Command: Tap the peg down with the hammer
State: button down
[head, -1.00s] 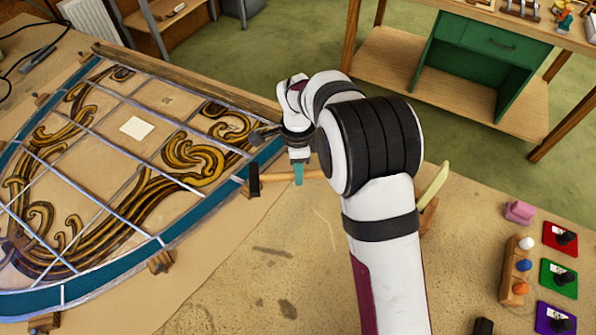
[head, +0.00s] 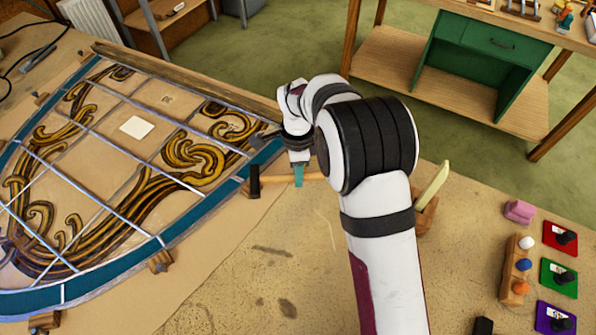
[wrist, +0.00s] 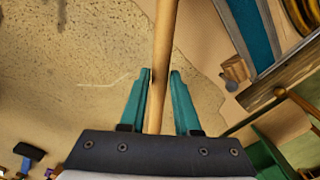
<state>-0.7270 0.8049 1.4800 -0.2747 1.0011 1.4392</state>
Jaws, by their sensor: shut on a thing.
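The hammer has a dark head (head: 254,182) and a pale wooden handle (head: 313,177). My gripper (head: 298,176) is shut on the handle with its teal fingers. In the wrist view, the handle (wrist: 163,50) runs up between the fingers of my gripper (wrist: 159,74), and the hammer head is out of frame. The hammer head is beside the panel's right corner, close to a small wooden peg piece (head: 243,172). A wooden peg piece also shows in the wrist view (wrist: 235,70). I cannot tell whether the head touches it.
The leaded panel (head: 75,283) with its blue border fills the left of the bench. Another wooden block (head: 160,262) sits at its edge. At right are a wooden holder with a pale-handled tool (head: 432,185), a pink block (head: 519,211) and a rack of knobs (head: 516,270). The bench centre is clear.

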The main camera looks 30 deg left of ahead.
jog(key=shift+r, duration=3.3)
jog(key=w+d+r+n, duration=0.2)
jog(key=d+r, duration=0.2)
jog(key=d, duration=0.3)
jog(key=w+d+r+n, duration=0.2)
jog(key=d+r+n, duration=0.15)
jog(key=d, duration=0.35)
jog(key=s+d+r+n, duration=0.2)
jog(key=d+r, duration=0.2)
jog(key=d, duration=0.4)
jog(key=s+d+r+n, duration=0.2)
jog(key=d+r+n, duration=0.1)
jog(key=d, duration=0.6)
jog(key=shift+s+r+n, duration=0.35)
jog(key=shift+r, duration=0.45)
